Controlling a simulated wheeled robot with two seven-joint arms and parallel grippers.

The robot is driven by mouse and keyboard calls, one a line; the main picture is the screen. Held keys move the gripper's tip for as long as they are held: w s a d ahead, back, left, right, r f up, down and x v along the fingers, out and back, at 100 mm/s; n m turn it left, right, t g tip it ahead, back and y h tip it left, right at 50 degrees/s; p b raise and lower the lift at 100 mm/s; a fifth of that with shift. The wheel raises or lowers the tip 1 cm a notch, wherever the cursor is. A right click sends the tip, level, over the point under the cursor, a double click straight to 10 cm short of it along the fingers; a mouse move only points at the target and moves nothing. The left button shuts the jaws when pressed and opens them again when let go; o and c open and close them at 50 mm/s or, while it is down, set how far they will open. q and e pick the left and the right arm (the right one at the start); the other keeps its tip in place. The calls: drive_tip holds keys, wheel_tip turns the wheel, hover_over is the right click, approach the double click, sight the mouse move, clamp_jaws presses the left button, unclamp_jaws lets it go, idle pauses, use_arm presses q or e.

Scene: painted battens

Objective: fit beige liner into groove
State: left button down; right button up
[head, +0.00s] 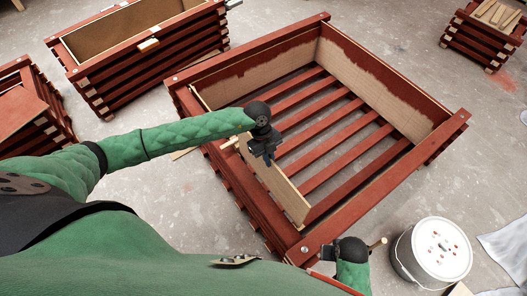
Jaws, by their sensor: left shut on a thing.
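The beige liner (287,193) is a thin panel along the near-left inner side of the red slatted crate (352,202). Its long edge runs beside the crate's wall, and its near end is close to the front corner. I cannot tell whether its lower edge sits in a groove. My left gripper (268,158) is shut on the liner near its middle, from above, and hides part of it. My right gripper (348,250) is low in the picture by the crate's front corner, beside a short wooden handle (377,243); its jaws are not clear.
A white bucket (432,252) stands right of the crate's front corner, near a pale cloth (505,250). Other red crates stand at the upper left (145,62), left edge (30,115) and upper right (482,35). Bare concrete floor lies between them.

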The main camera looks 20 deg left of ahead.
use_arm(q)
drive_tip(key=shift+w+a, duration=0.35)
use_arm(e)
drive_tip(key=shift+w, duration=0.15)
idle(0.4)
use_arm(q)
drive_tip(key=shift+w+a, duration=0.15)
drive_tip(key=shift+a, duration=0.05)
use_arm(e)
drive_tip(key=shift+s, duration=0.25)
drive_tip(key=shift+w+f, duration=0.2)
drive_tip(key=shift+f, duration=0.1)
drive_tip(key=shift+s+f, duration=0.1)
drive_tip(key=shift+f, duration=0.35)
drive_tip(key=shift+f, duration=0.3)
drive_tip(key=shift+s+f, duration=0.1)
drive_tip(key=shift+f, duration=0.4)
drive_tip(key=shift+r, duration=0.1)
